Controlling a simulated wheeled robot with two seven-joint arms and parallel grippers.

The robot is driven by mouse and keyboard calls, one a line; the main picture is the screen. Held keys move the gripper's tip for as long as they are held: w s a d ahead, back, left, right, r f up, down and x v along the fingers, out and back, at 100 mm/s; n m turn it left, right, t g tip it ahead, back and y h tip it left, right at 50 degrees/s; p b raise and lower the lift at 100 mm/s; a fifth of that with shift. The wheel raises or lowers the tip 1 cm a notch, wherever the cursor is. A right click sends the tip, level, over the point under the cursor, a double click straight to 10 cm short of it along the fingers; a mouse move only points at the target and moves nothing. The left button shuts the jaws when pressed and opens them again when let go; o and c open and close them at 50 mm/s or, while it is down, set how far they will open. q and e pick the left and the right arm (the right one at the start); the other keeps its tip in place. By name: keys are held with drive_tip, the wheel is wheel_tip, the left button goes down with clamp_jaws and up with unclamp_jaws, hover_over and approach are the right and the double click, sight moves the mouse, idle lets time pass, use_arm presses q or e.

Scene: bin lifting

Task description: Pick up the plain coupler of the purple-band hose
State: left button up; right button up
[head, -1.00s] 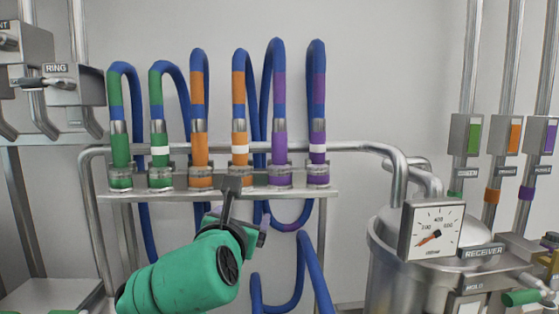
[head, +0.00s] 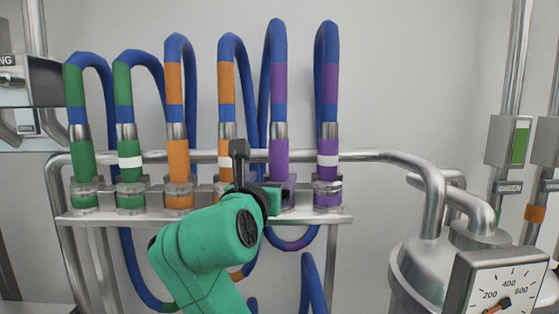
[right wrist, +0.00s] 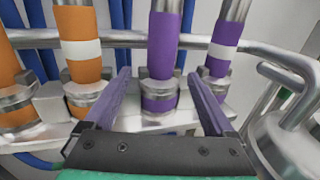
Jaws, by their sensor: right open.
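The plain purple coupler (head: 279,160) has no white ring and stands upright in its socket on the rack, with its purple-banded blue hose (head: 279,85) looping up behind it. In the right wrist view the plain purple coupler (right wrist: 163,45) rises in the middle, between and beyond the fingertips. My right gripper (right wrist: 159,75) is open and empty, one finger to each side of that coupler's line. In the head view my right gripper (head: 262,175) is just in front of the rack, partly hiding the coupler's foot. My left gripper is out of view.
The white-ringed purple coupler (head: 328,165) stands close on the right, the white-ringed orange coupler (right wrist: 80,45) close on the left. More orange and green couplers stand further left. A metal pipe (head: 375,155) runs behind them. A gauge (head: 505,285) is at lower right.

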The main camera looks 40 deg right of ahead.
sight(277, 171)
drive_tip(key=x, duration=0.2)
drive_tip(key=p+x, duration=0.1)
drive_tip(key=shift+w+d+r, duration=0.15)
drive_tip(key=shift+d+r, duration=0.1)
drive_tip(key=p+x, duration=0.2)
drive_tip(key=x, duration=0.4)
drive_tip(key=shift+w+d+f+p, duration=0.15)
drive_tip(key=shift+w+d+p, duration=0.1)
drive_tip(key=shift+p, duration=0.15)
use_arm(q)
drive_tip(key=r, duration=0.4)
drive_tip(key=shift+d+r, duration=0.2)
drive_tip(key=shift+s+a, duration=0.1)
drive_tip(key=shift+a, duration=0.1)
use_arm(e)
clamp_jaws()
